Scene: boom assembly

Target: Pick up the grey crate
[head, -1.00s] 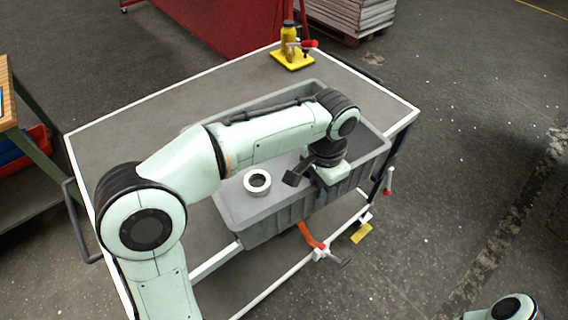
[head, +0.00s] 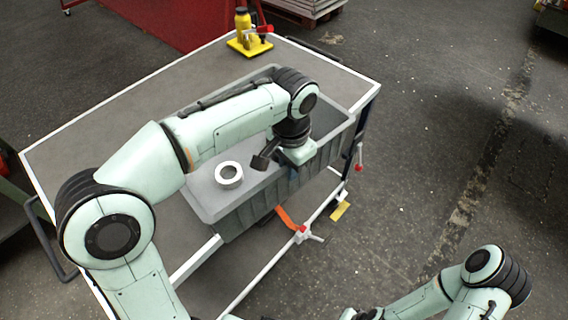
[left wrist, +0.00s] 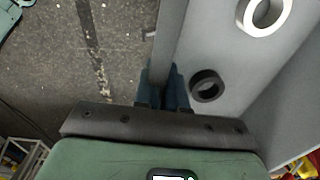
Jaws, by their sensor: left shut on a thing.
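The grey crate (head: 262,207) sits on the grey top of a white-edged cart (head: 110,112), along its near right side. My left arm reaches across it. My left gripper (head: 298,158) is at the crate's near long wall, its fingertips hidden in the head view. In the left wrist view its fingers (left wrist: 164,90) are shut on the crate's wall (left wrist: 167,40). A white ring (head: 229,175) lies in the crate; the left wrist view also shows a dark ring (left wrist: 207,85) inside. My right arm shows at the lower right, its gripper not visible.
A yellow bottle on a yellow base (head: 249,42) stands at the cart's far corner. An orange-handled clamp (head: 290,221) is at the near edge, below the crate. A red cabinet (head: 165,38) stands behind. The floor to the right is open.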

